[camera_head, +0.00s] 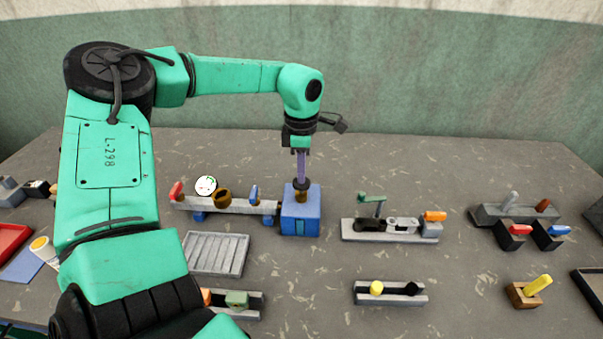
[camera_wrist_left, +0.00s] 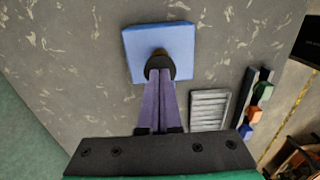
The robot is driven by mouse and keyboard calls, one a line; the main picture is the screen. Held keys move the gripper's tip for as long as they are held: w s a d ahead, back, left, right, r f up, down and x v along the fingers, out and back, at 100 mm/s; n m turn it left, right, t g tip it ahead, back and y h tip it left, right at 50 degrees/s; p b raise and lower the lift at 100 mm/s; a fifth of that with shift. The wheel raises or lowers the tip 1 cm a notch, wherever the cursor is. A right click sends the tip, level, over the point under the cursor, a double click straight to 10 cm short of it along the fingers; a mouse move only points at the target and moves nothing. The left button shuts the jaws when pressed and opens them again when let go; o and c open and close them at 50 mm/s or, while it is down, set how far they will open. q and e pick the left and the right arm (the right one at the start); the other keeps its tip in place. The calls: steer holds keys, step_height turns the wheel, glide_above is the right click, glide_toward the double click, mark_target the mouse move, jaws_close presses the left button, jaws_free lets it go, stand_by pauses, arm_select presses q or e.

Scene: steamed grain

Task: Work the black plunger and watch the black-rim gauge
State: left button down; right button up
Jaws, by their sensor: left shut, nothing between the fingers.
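A blue box (camera_head: 300,222) stands near the middle of the table with a dark plunger knob (camera_head: 302,184) on its top. In the left wrist view the knob (camera_wrist_left: 160,63) is black with a brown part behind it, over the blue top (camera_wrist_left: 135,45). My left gripper (camera_head: 301,176) points down with its purple fingers together and empty, tips at the knob. I cannot tell whether they touch it. A round white gauge (camera_head: 206,185) with a dark rim and a small green mark stands left of the box. Its needle is too small to read. My right gripper is not in view.
A grey rail (camera_head: 235,206) with red, brown and blue parts adjoins the box's left side. A ribbed grey tray (camera_head: 215,254) lies in front. A fixture with a green lever (camera_head: 371,199) stands to the right. Bare table lies between the box and that fixture.

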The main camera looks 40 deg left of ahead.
arm_select(q)
step_height(320, 180, up, 7)
steer(key=p, duration=0.3)
steer(key=shift+f, duration=0.1)
stand_by(0.5)
